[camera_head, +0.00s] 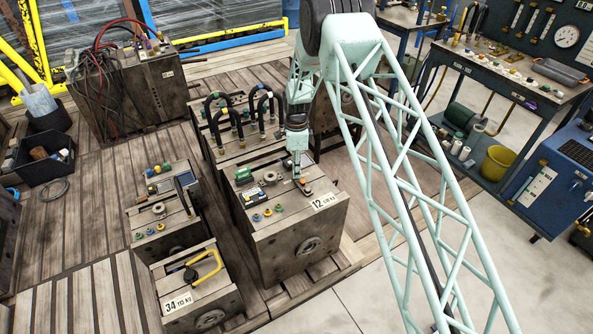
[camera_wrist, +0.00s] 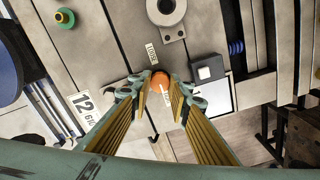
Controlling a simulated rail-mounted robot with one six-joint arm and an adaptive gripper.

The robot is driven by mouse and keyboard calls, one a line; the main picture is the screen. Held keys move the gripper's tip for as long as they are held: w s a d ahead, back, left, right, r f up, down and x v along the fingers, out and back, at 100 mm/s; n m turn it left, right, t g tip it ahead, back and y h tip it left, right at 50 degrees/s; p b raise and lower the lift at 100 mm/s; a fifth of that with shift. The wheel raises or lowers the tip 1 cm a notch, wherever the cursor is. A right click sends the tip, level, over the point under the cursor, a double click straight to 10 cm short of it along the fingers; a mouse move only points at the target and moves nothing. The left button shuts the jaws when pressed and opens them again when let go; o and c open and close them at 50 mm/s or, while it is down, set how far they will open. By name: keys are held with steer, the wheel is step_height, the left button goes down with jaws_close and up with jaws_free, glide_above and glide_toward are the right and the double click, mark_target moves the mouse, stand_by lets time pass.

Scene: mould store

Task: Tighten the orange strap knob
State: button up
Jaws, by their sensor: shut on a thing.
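The orange strap knob (camera_wrist: 160,80) shows in the wrist view between the two fingertips of my gripper (camera_wrist: 160,92), on the top of a grey metal mould block. My gripper is shut on it, and the fingers hide its sides. A narrow white strip lies just in front of the knob. In the head view my gripper (camera_head: 298,179) points down at the top of the mould block marked 12 (camera_head: 290,235), near its right edge. The knob is mostly hidden there.
A small white label (camera_wrist: 152,53) and a round ring fitting (camera_wrist: 166,10) lie beyond the knob. A white-topped square part (camera_wrist: 209,68) stands close to its right. Bent black hoses (camera_head: 262,105) rise behind the block. A smaller block marked 34 (camera_head: 195,285) stands front left.

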steer(key=o, duration=0.6)
steer(key=shift+c, duration=0.2)
steer(key=shift+r, duration=0.2)
step_height(320, 180, up, 12)
steer(key=shift+f, duration=0.2)
steer(key=shift+r, duration=0.1)
stand_by(0.7)
